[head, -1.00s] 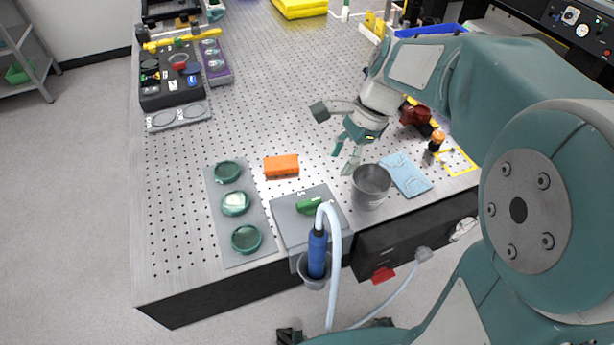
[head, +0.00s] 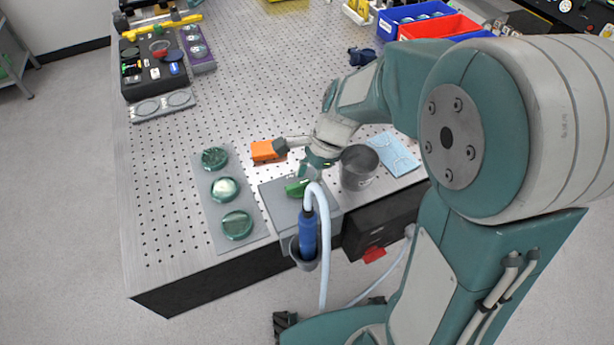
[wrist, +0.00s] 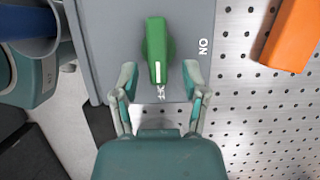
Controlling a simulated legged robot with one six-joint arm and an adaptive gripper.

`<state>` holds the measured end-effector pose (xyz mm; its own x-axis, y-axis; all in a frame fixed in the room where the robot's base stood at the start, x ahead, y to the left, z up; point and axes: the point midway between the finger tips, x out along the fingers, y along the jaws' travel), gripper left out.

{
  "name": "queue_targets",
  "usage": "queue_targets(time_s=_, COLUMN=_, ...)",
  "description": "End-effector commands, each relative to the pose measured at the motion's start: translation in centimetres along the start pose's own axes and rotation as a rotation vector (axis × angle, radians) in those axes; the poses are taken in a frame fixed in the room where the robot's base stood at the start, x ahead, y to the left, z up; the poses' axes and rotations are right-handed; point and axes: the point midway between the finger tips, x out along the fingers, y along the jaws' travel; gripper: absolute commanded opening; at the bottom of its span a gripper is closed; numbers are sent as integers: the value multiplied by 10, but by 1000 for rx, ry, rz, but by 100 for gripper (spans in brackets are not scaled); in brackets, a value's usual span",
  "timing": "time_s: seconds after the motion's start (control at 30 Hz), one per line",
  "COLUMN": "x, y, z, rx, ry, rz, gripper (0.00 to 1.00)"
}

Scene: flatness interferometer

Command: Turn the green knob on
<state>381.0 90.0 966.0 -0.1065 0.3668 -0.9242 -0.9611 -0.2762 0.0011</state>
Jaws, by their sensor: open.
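The green knob (head: 297,187) sits on top of a grey box (head: 276,202) at the table's front edge. In the wrist view the green knob (wrist: 157,50) has its white mark pointing toward a small, hard-to-read label on my gripper's side. The word ON is printed to the right of it on the grey box (wrist: 203,15). My gripper (wrist: 160,75) is open, with one fingertip on each side of the knob's marked end and a gap on both sides. In the head view my gripper (head: 308,178) is just above the box, partly hidden by my arm.
An orange block (head: 268,151) lies behind the box. A grey metal cup (head: 358,168) stands close on the right. A blue-handled tool (head: 307,236) with a pale hose (head: 324,265) hangs at the box's front. A plate with three green discs (head: 236,224) lies to the left.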

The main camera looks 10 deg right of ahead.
Motion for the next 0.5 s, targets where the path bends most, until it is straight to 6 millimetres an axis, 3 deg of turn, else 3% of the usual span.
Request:
queue_targets(time_s=0.07, x=0, y=0, z=0, rx=0, ry=0, rz=0, gripper=57)
queue_targets(time_s=0.2, x=0, y=0, z=0, rx=0, ry=0, rz=0, gripper=0)
queue_targets(time_s=0.5, x=0, y=-1, z=0, rx=-3, ry=0, rz=0, gripper=0)
